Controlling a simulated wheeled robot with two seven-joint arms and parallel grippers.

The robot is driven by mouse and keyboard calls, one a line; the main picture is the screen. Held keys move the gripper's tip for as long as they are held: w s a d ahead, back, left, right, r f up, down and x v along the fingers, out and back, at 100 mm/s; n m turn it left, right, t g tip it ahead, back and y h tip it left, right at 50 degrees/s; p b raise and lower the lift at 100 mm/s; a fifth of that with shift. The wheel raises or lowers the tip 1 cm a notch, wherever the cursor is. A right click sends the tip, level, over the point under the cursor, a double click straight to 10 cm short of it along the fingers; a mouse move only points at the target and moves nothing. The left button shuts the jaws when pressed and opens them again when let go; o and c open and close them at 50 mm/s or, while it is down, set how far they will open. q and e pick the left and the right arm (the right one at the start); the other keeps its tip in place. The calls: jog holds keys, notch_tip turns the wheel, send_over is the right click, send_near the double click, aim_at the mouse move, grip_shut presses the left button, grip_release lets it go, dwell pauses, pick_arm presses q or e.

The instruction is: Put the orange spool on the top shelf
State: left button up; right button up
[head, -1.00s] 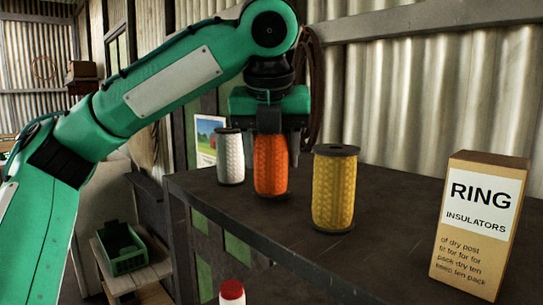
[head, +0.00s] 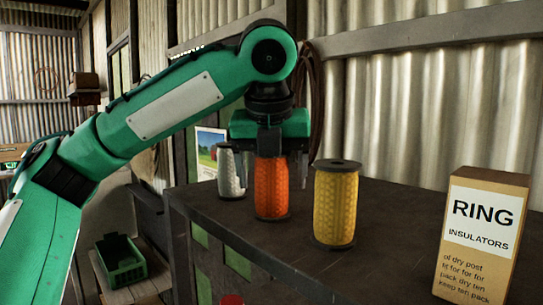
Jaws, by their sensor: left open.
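The orange spool (head: 271,188) stands upright on the dark top shelf (head: 390,225), between a white spool (head: 231,177) and a yellow spool (head: 336,205). My left gripper (head: 270,175) comes down over it from above. Its fingers are open, one on each side of the spool, with the spool's top hidden by the gripper. The spool's base appears to rest on the shelf. The left finger covers part of the white spool. My right gripper is not in view.
A tan box labelled "RING INSULATORS" (head: 483,235) stands at the right of the shelf. A green crate (head: 121,262) sits on a lower wooden stand at left. A red cap (head: 231,299) shows low in front. The shelf between the yellow spool and the box is clear.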

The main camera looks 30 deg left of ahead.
pick_arm(q)
jog(key=b+v, duration=0.1)
jog(key=v, duration=1.1)
dwell(0.5)
